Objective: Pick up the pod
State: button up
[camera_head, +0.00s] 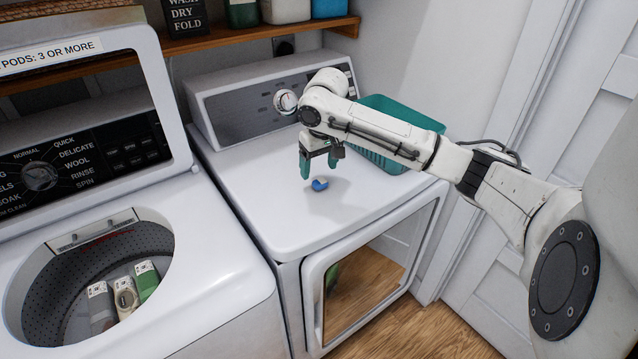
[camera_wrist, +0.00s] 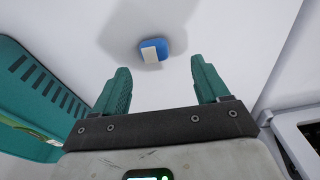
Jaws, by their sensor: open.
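The pod (camera_head: 320,185) is small, blue and white, and lies on the white top of the dryer (camera_head: 270,215). In the wrist view the pod (camera_wrist: 155,50) lies beyond the fingertips, roughly in line with the gap between them. My gripper (camera_head: 319,178) has teal fingers and hangs over the dryer top, close to the pod. It also shows in the wrist view (camera_wrist: 158,68), with its fingers apart and nothing between them. I cannot tell the exact height of the fingertips above the dryer top.
A teal basket (camera_head: 400,118) stands on the dryer behind my arm and shows at the left in the wrist view (camera_wrist: 35,95). The open washer (camera_head: 215,265) at the left holds several items in its drum. A wooden shelf (camera_head: 255,35) runs above the dryer's control panel.

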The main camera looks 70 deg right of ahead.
aim_at(319, 186)
jog(key=shift+s+d+f+p, duration=0.1)
jog(key=shift+d+f+p, duration=0.15)
jog(key=shift+f, duration=1.05)
jog(key=shift+d+f+p, duration=0.15)
jog(key=shift+f+p, duration=0.1)
jog(key=shift+f, duration=1.05)
jog(key=c, duration=1.1)
jog(key=shift+r, duration=0.2)
jog(key=shift+r, duration=0.3)
notch_tip(319, 186, up, 2)
jog(key=shift+a+r+b, duration=0.1)
jog(key=shift+r+b, duration=0.1)
jog(key=shift+b, duration=0.35)
jog(key=s+a+r, duration=0.2)
jog(key=s+r, duration=0.1)
jog(key=s+a+r, duration=0.3)
jog(key=s, duration=0.1)
jog(key=s+a+r, duration=0.3)
jog(key=s, duration=0.1)
jog(key=shift+a+r+b, duration=0.15)
jog(key=shift+r+b, duration=0.2)
